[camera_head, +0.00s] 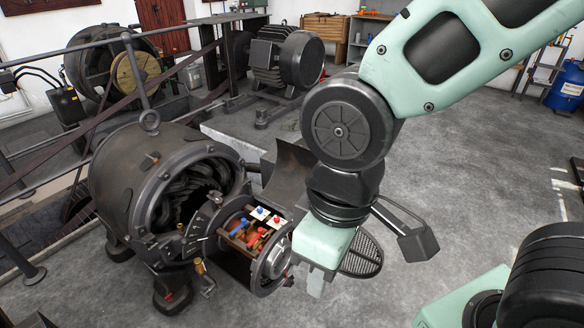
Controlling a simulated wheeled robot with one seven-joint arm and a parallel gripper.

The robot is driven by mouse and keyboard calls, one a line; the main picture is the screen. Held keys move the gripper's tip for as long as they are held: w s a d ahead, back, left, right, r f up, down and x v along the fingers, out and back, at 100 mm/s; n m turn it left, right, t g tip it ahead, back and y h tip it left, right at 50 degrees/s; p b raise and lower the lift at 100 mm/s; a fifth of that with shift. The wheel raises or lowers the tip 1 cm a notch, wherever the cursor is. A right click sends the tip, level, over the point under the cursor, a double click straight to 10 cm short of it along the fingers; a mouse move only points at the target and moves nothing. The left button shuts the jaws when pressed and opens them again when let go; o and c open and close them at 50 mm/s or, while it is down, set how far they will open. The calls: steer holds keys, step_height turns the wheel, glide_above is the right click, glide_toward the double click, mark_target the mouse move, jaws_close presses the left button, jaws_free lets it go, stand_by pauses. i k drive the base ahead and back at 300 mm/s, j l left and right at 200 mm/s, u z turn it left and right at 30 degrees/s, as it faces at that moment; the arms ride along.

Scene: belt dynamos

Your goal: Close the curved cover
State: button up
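The dynamo (130,185) stands at left, its barrel-shaped dark housing open at the right end. The curved cover (288,172) is a dark bent metal sheet standing open behind the exposed brush section (255,232), which shows red and blue parts. My arm hides the cover's right side. My gripper (315,286) points down just right of the dynamo's round end (273,262), in front of the cover in the picture. I cannot tell whether it touches anything. Its fingers show pale and small, and the gap between them cannot be made out.
A perforated dark round plate (365,258) shows right behind my gripper. A dark bar with a block (413,243) sticks out beside it. Another motor (290,55) stands behind, and railings and belts (95,125) run at left. The grey floor at right is largely free.

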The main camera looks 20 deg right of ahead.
mark_target(286, 185)
steer(key=u, duration=1.75)
steer(key=l, duration=0.45)
steer(key=k+l+u, duration=0.15)
steer(key=l, duration=0.8)
steer(key=k+l+u, duration=0.15)
steer(key=l, duration=0.8)
steer(key=k+l, duration=0.1)
steer(key=l, duration=1)
steer(key=k+l, duration=0.15)
steer(key=l, duration=0.35)
steer(key=k+l, duration=0.1)
steer(key=l, duration=0.45)
steer(key=k+l, duration=0.1)
steer(key=l, duration=0.45)
steer(key=l+z, duration=0.25)
steer(key=l, duration=0.5)
